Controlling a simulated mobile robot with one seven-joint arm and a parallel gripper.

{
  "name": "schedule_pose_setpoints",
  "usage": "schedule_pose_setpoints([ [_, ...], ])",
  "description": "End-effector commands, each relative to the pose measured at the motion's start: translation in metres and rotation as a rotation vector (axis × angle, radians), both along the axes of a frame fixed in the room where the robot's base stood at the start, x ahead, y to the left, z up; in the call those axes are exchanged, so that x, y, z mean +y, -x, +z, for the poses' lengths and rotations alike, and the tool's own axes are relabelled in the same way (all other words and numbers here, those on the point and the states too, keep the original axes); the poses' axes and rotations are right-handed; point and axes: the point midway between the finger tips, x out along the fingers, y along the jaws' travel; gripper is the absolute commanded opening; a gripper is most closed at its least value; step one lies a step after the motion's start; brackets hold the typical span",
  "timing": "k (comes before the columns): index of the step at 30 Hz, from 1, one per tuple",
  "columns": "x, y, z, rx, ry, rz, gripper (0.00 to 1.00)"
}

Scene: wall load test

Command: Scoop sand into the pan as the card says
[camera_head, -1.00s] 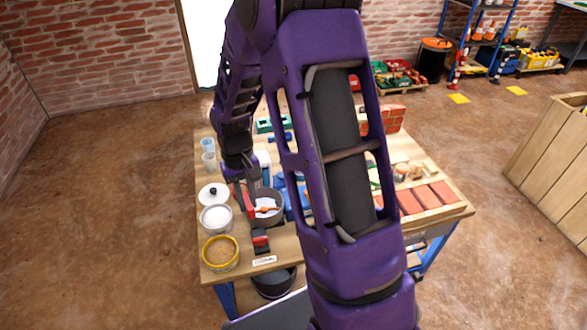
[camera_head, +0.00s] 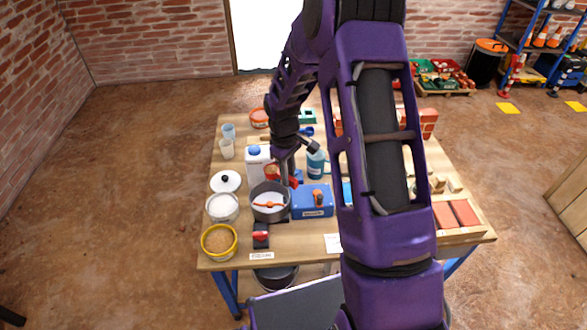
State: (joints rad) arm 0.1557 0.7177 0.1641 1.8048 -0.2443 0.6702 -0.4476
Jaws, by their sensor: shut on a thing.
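My gripper (camera_head: 283,178) is just above the back edge of the dark grey pan (camera_head: 254,210), with red parts at its end. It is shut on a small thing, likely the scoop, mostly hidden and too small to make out. The pan has a pale inside with an orange piece across its middle. A yellow-rimmed bowl of tan sand (camera_head: 219,241) stands at the table's front left. A bowl of white material (camera_head: 222,207) stands behind it. A white card (camera_head: 333,243) lies near the front edge; its writing is not legible.
A blue box with an orange knob (camera_head: 312,203) stands right of the pan. A white lid (camera_head: 226,181), a white container (camera_head: 257,165) and a teal bottle (camera_head: 316,163) stand close by. A red-and-black item (camera_head: 261,238) lies in front. My arm hides the table's middle right.

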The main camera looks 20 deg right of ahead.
Motion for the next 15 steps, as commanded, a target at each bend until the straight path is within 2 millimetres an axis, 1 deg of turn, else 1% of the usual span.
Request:
schedule_pose_setpoints([
  [1, -0.004, -0.009, -0.007, -0.004, 0.002, 0.083, 0.0],
  [3, -0.009, -0.022, -0.018, -0.012, 0.007, 0.214, 0.0],
  [9, -0.022, -0.052, -0.043, -0.03, 0.026, 0.538, 0.0],
  [12, -0.026, -0.061, -0.053, -0.034, 0.035, 0.65, 0.0],
  [15, -0.029, -0.067, -0.059, -0.036, 0.042, 0.723, 0.0],
])
